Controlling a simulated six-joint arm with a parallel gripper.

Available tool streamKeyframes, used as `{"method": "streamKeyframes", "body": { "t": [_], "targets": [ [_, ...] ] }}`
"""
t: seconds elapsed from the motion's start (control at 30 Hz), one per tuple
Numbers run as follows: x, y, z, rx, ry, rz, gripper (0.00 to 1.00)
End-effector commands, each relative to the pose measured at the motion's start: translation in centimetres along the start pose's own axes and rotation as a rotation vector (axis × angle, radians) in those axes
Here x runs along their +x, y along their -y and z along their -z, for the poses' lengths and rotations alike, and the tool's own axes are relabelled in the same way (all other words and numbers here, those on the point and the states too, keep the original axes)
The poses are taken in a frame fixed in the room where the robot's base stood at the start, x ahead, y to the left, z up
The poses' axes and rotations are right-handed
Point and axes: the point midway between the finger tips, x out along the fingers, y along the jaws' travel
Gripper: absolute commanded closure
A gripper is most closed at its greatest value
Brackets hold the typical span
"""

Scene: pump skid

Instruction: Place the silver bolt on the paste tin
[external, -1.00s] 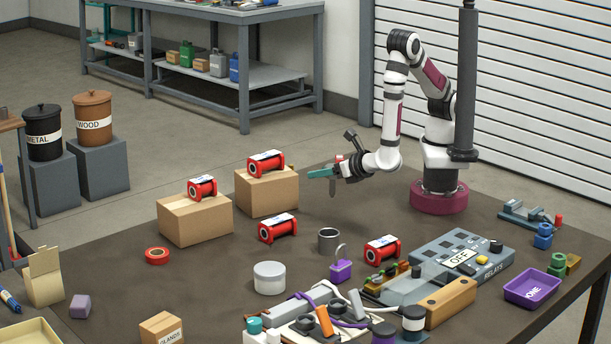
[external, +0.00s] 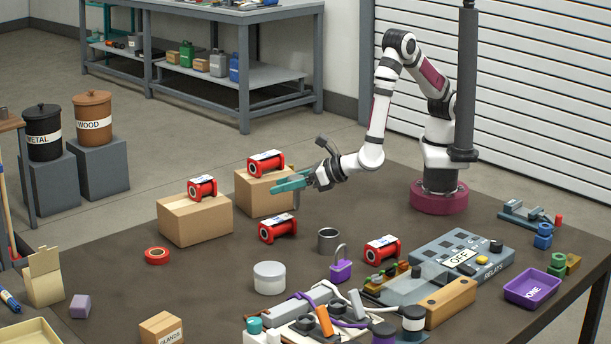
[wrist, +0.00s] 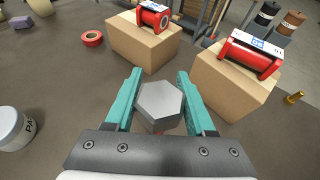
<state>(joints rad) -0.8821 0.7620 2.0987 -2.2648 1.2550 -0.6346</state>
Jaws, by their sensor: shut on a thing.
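My gripper (external: 290,183) is shut on the silver bolt and holds it above the table near the right cardboard box. In the wrist view, the bolt's grey hex head (wrist: 160,104) sits between the teal fingers (wrist: 157,92). In the external view, its shank (external: 296,200) hangs down below the fingers. The paste tin (external: 269,278), a light grey round tin with a flat top, stands on the table in front of the gripper, well apart from it. It also shows at the left edge of the wrist view (wrist: 12,128), its label partly cut off.
Red spools rest on two cardboard boxes (external: 195,221) (external: 262,198). A purple padlock (external: 341,268) stands right of the tin. The table left of the tin is clear around a red tape roll (external: 157,256).

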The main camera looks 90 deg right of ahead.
Motion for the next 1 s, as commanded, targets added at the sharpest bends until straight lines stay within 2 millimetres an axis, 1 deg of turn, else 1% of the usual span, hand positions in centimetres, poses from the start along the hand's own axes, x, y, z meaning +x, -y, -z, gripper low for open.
{"method": "streamKeyframes", "body": {
  "t": [0.03, 0.07, 0.1, 0.13, 0.17, 0.2, 0.3, 0.4, 0.5, 0.53, 0.57, 0.6, 0.7, 0.77, 0.87, 0.93, 1.0],
  "targets": [
    [0.3, -3.5, -0.3, -0.028, 0.002, -0.08, 1.0],
    [0.4, -5.7, -0.5, -0.051, 0.002, -0.133, 1.0],
    [0.4, -8.7, -0.9, -0.08, 0.004, -0.205, 1.0],
    [0.3, -10.9, -1.1, -0.105, 0.003, -0.261, 1.0],
    [0.2, -13.0, -1.5, -0.127, 0.004, -0.315, 1.0],
    [-0.2, -15.7, -1.9, -0.156, 0.004, -0.384, 1.0],
    [-1.3, -21.3, -2.9, -0.22, 0.004, -0.537, 1.0],
    [-2.5, -25.2, -3.6, -0.268, 0.002, -0.65, 1.0],
    [-3.3, -27.4, -4.1, -0.297, 0.002, -0.718, 1.0],
    [-3.4, -27.8, -4.0, -0.302, 0.001, -0.73, 1.0],
    [-3.4, -28.1, -3.6, -0.307, -0.001, -0.739, 1.0],
    [-3.2, -28.3, -2.9, -0.312, -0.003, -0.745, 1.0],
    [-2.5, -28.4, -1.1, -0.313, -0.004, -0.748, 1.0],
    [-2.2, -28.4, -0.4, -0.311, -0.003, -0.747, 1.0],
    [-1.6, -28.3, 1.1, -0.311, -0.003, -0.747, 1.0],
    [-1.0, -28.3, 2.5, -0.311, -0.005, -0.746, 1.0],
    [-0.7, -28.3, 3.3, -0.309, -0.002, -0.747, 1.0]
  ]
}}
